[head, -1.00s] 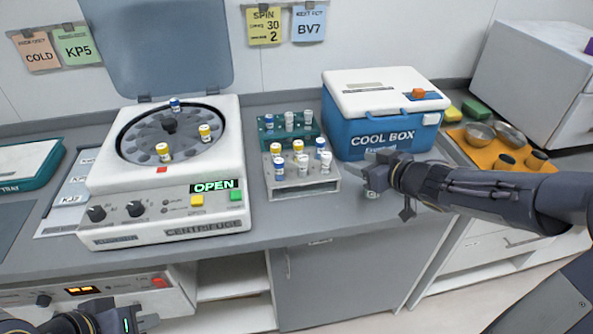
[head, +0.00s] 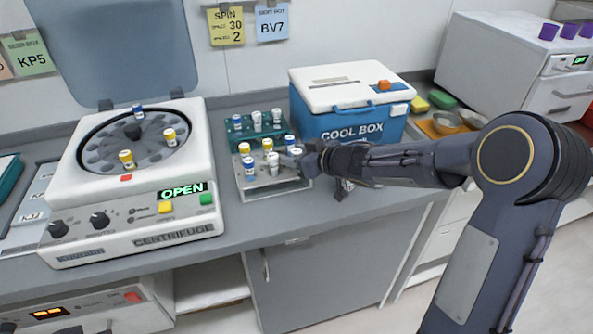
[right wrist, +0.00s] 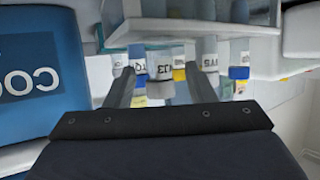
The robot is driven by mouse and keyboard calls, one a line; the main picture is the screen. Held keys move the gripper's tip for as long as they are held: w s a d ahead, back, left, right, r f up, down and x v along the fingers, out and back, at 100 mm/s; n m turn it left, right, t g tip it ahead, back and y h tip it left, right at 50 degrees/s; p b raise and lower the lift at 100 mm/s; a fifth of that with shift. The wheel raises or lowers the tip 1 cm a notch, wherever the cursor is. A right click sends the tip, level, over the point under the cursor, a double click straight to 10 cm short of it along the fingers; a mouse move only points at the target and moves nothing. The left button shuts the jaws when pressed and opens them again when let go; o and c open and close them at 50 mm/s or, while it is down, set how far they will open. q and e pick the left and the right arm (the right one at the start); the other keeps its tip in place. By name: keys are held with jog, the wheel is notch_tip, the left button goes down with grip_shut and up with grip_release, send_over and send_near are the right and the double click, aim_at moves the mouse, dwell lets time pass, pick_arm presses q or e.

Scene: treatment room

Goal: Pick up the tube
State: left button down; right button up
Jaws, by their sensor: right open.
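A grey rack (head: 272,193) holds several capped tubes on the counter. At its front right stands a white-capped tube (head: 296,153). My right gripper (head: 307,163) is at the right side of the rack, close to that tube. In the right wrist view the picture is turned over, and a white-capped tube (right wrist: 161,67) shows between the two fingers of the open right gripper (right wrist: 160,88). I cannot tell if the fingers reach around it. Other tubes in the rack have yellow, blue and white caps. My left gripper is not in view.
A green rack (head: 236,138) with tubes stands behind the grey one. The open centrifuge (head: 120,215) is on the left. The blue cool box (head: 345,128) stands close behind my right arm.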

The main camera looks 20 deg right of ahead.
grip_shut()
